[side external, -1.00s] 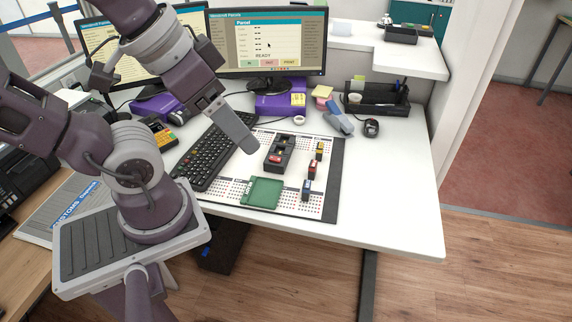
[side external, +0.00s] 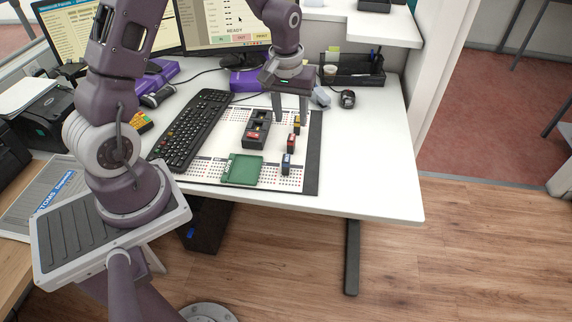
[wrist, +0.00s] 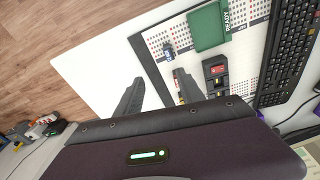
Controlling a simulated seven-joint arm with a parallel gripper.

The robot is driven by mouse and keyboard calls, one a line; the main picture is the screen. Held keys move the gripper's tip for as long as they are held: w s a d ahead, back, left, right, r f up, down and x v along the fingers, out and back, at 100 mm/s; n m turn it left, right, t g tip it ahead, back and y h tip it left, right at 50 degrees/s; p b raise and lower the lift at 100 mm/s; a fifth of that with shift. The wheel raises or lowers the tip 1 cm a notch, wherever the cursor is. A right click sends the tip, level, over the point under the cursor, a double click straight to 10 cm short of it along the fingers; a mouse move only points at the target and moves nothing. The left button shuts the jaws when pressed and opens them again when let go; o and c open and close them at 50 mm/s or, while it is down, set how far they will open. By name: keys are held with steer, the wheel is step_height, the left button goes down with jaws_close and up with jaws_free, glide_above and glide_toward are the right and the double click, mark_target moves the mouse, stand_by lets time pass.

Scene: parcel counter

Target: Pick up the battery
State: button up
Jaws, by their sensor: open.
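Three small battery-like blocks stand in a row on the patterned mat (side external: 208,172): a blue one (side external: 286,163) nearest the front, a red one (side external: 291,142) in the middle and a yellow one (side external: 297,124) at the back. I cannot tell which is the battery. My gripper (side external: 289,114) points down, open and empty, near the yellow block at the back of the row. In the wrist view my gripper (wrist: 159,76) has its fingers spread; the blue block (wrist: 168,51) lies beyond them and the red block shows beside the right finger.
A dark slotted holder (side external: 252,143) with a red piece in it stands left of the row. A green tray (side external: 243,171) lies in front of it. A black keyboard (side external: 190,130) is farther left. The white desk is clear to the right (side external: 370,160).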

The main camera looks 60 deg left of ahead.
steer(key=n+g, duration=0.1)
steer(key=n, duration=0.1)
glide_above(286, 157)
steer(key=f, duration=1.2)
steer(key=shift+s, duration=0.25)
steer(key=f, duration=0.7)
steer(key=shift+w+f, duration=0.15)
steer(key=shift+w, duration=0.05)
jaws_close()
